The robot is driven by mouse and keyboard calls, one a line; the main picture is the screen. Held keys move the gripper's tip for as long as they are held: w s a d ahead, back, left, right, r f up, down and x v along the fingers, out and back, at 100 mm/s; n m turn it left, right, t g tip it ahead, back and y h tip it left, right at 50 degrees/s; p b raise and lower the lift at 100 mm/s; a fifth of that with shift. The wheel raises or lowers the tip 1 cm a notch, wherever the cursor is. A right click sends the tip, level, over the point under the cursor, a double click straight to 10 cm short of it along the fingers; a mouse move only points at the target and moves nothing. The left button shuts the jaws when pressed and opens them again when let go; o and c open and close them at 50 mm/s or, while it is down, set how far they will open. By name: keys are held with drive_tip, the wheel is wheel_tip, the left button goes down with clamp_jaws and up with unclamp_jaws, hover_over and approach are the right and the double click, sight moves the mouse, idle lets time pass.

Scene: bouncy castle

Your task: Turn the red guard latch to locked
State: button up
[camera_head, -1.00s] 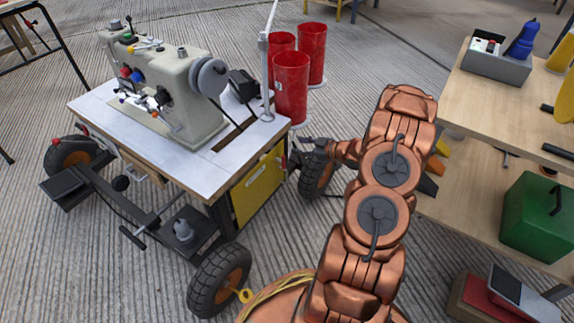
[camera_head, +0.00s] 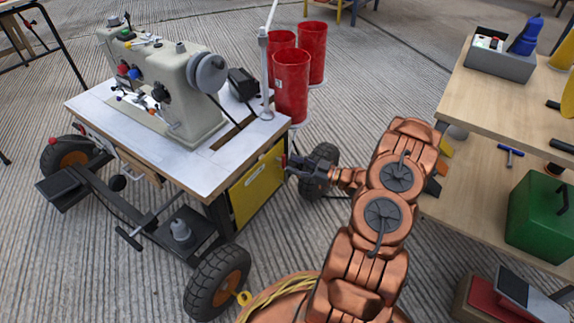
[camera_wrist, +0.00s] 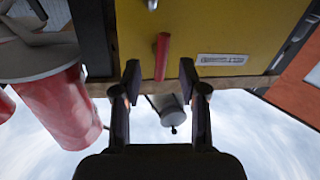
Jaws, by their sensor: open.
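The red guard latch (camera_wrist: 162,57) is a narrow bar on a yellow panel (camera_wrist: 215,25) in the wrist view. It stands nearly upright in the picture, its lower end tilted slightly left. My gripper (camera_wrist: 160,88) is open, its fingers apart below the latch, one to each side of its line. The latch looks ungripped; the remaining depth gap is hard to judge. In the head view my gripper (camera_head: 296,165) is at the right side of the sewing machine table, by the yellow panel (camera_head: 257,187). The latch there is tiny and mostly unclear.
A sewing machine (camera_head: 175,90) stands on the wheeled table (camera_head: 88,100). Red cylindrical bins (camera_head: 291,88) stand behind its right corner and show at left in the wrist view (camera_wrist: 65,110). A wooden shelf unit (camera_head: 490,100) stands to the right of my arm.

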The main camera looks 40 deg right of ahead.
sight(280, 160)
drive_tip(key=shift+b+x, duration=0.5)
drive_tip(key=shift+x, duration=1.2)
